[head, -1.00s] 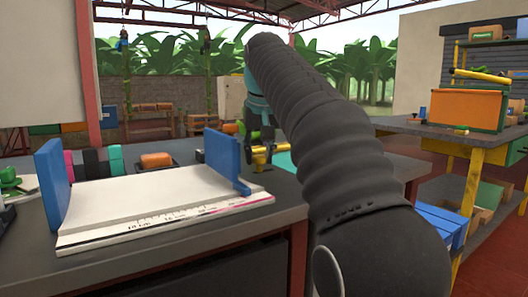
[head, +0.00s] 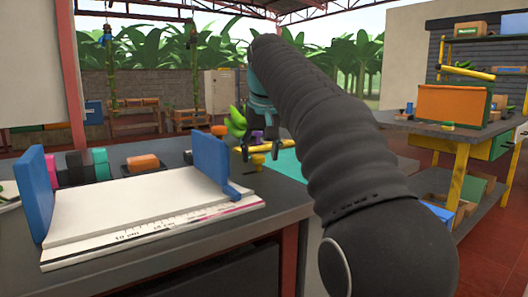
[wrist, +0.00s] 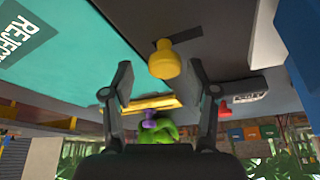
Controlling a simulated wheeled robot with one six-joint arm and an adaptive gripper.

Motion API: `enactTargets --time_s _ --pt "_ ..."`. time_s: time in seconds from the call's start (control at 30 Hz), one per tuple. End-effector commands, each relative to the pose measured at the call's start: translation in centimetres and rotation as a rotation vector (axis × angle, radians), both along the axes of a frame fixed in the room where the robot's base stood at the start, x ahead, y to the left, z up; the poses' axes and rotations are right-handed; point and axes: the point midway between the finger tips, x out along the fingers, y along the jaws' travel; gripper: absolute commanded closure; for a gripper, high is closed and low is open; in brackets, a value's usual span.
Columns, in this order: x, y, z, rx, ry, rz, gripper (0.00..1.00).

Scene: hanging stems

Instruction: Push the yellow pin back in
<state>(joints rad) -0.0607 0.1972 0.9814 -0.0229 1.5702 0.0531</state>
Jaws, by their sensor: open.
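A yellow knob-like piece with a rounded end (wrist: 165,60) stands on the bench, between my fingertips as the wrist view shows them. It also shows in the head view (head: 258,160), below my gripper. A yellow bar (wrist: 152,104) lies crosswise beyond it and shows in the head view (head: 278,145). I cannot tell which of these is the pin. My gripper (wrist: 160,80) is open, with its two dark fingers wide apart. In the head view my gripper (head: 260,148) hangs over the bench; contact with either yellow piece cannot be told.
A white measuring board (head: 150,205) with blue end plates fills the bench's left part. A teal mat (wrist: 70,55) marked REJECT lies beside the yellow knob. Green bananas (head: 237,122) and a purple piece (wrist: 149,120) are behind. An orange crate (head: 452,106) stands on the right table.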

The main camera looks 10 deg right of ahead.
Motion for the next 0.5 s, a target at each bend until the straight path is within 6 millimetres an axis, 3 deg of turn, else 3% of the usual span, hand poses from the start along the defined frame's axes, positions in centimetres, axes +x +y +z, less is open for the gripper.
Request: enactTargets --time_s 0.5 --pt "-1.9 -0.1 5.6 -0.001 -0.002 -0.003 0.42"
